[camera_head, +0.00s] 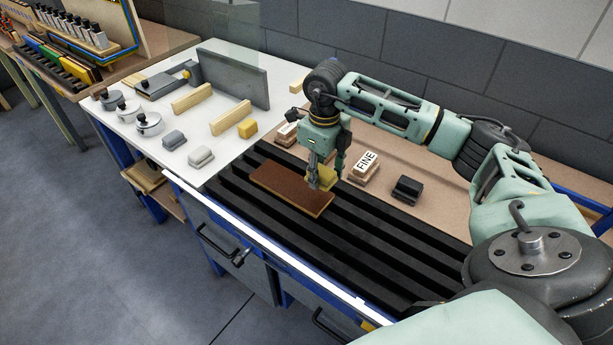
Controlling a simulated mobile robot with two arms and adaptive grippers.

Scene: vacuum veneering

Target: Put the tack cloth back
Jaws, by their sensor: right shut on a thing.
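My right gripper (316,182) points down over the far right part of a brown veneered board (285,188). It is shut on a yellow cloth-like piece (328,174), which I take to be the tack cloth. The gripper's fingers hide part of the cloth. The cloth is at or just above the board's far edge; I cannot tell whether it touches the board. The board lies across the black slatted bed (390,246). My left gripper is out of view.
Behind the bed, on a tan surface, are a block marked FINE (364,165), a dark block (407,189) and a partly hidden labelled block (287,131). The white top at left holds a yellow block (247,128), grey blocks (201,158), wood strips and metal pots (148,123).

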